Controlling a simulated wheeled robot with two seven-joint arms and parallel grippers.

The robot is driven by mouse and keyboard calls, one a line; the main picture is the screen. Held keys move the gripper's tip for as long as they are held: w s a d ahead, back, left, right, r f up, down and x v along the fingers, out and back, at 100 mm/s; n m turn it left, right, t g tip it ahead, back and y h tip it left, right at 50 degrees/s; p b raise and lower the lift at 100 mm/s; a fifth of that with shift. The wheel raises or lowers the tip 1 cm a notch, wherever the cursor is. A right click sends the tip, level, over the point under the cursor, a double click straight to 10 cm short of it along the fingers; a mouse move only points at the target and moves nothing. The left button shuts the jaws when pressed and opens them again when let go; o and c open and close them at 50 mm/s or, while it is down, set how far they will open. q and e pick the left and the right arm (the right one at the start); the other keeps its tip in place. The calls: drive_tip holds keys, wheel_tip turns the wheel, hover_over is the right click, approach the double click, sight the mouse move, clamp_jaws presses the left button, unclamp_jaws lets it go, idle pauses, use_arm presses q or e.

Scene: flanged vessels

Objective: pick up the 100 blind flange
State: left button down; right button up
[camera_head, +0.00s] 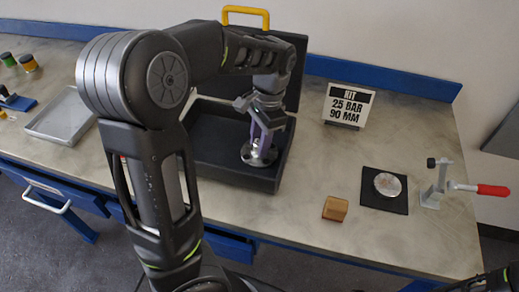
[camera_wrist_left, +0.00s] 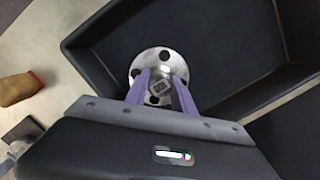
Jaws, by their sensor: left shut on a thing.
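A round metal flange with bolt holes (camera_head: 258,154) is in the open black case, towards its right side. It also shows in the left wrist view (camera_wrist_left: 150,62), with a square marked piece at its centre. My left gripper (camera_head: 262,145) reaches down over it from above. Its purple fingers (camera_wrist_left: 163,85) are shut on the flange's raised middle. I cannot tell whether the flange touches the case floor. The number on the flange is too small to read. My right gripper does not show; only a dark part of my body is at the lower right.
The case (camera_head: 225,172) has a raised lid with a yellow handle. A sign (camera_head: 348,104) reads "KIT 25 BAR 90 MM". An amber block (camera_head: 335,208), a metal disc (camera_head: 387,184) on a black mat and a red-handled clamp (camera_head: 440,185) stand right. A grey tray (camera_head: 45,130) lies left.

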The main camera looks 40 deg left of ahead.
use_arm(q)
drive_tip(key=shift+r, duration=0.15)
wheel_tip(320, 180, up, 7)
drive_tip(key=shift+r, duration=0.1)
drive_tip(key=shift+r+p, duration=0.6)
drive_tip(key=shift+r, duration=0.25)
drive_tip(key=shift+r+p, duration=0.35)
drive_tip(key=shift+r, duration=0.15)
